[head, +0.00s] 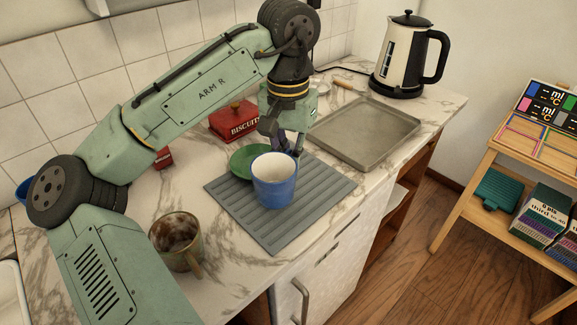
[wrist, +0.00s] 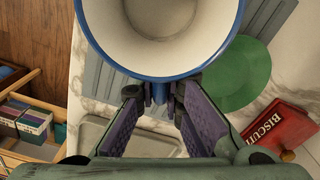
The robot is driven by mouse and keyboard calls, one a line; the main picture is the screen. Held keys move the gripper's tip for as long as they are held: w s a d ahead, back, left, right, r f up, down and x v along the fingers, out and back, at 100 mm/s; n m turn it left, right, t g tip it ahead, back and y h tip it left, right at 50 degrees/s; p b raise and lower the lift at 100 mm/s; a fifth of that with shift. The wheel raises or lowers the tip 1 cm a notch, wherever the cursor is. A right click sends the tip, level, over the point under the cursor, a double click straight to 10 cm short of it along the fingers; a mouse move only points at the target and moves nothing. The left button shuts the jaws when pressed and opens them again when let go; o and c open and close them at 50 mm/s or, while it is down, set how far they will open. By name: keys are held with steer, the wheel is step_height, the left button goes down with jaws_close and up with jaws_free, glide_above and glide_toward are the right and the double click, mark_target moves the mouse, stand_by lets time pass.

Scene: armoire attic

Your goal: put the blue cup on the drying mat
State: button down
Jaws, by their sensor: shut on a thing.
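The blue cup (head: 274,186) is upright with a white inside, over the middle of the grey ribbed drying mat (head: 313,178). I cannot tell whether its base touches the mat. My gripper (head: 283,148) is at the cup's far side. In the wrist view my gripper (wrist: 161,96) is shut on a small blue part at the side of the blue cup (wrist: 165,72), likely its handle. The cup's rim fills the top of that view. The drying mat (wrist: 97,72) shows there only in part.
A brown mug (head: 177,245) stands front left of the mat. A metal tray (head: 365,133) lies to the right. A red biscuit tin (head: 234,120) and a kettle (head: 406,58) stand farther back.

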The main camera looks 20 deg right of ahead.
mark_target(288, 173)
steer(key=shift+w+d+f, duration=0.1)
steer(key=shift+w, duration=0.1)
steer(key=shift+f+p, duration=0.35)
steer(key=shift+f, duration=1.35)
steer(key=shift+f, duration=0.15)
steer(key=c, duration=1.7)
jaws_free()
step_height(288, 173, up, 12)
steer(key=shift+r+b, duration=0.2)
steer(key=shift+b, duration=0.15)
